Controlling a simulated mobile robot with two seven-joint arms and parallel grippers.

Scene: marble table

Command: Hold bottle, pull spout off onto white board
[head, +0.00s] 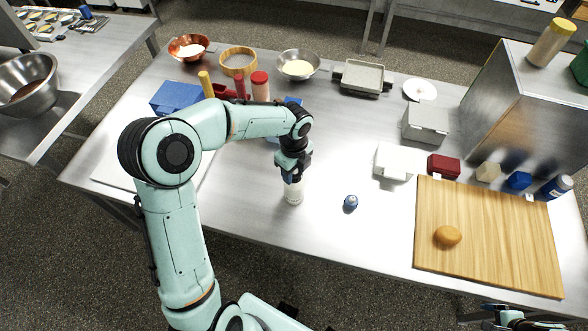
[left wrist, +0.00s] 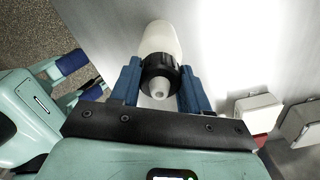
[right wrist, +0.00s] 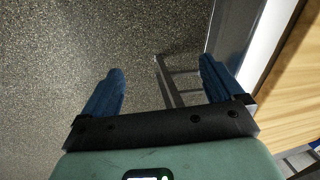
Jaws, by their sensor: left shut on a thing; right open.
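A white bottle (head: 293,191) is upright at the front middle of the marble table (head: 325,235); I cannot tell whether its base touches the table. My left gripper (head: 293,172) points down on its top. In the left wrist view the blue fingers close on either side of the bottle's black collar (left wrist: 159,73), with the pale spout (left wrist: 159,89) between them. The white board (head: 108,165) lies at the table's left, partly hidden by my left arm. My right gripper (right wrist: 161,70) is open and empty, off the table's front right edge.
A small blue item (head: 350,203) stands right of the bottle. A wooden board (head: 500,240) with a brown bun (head: 447,236) lies at the right. Bowls, including a copper one (head: 188,47), line the back. The front middle is mostly clear.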

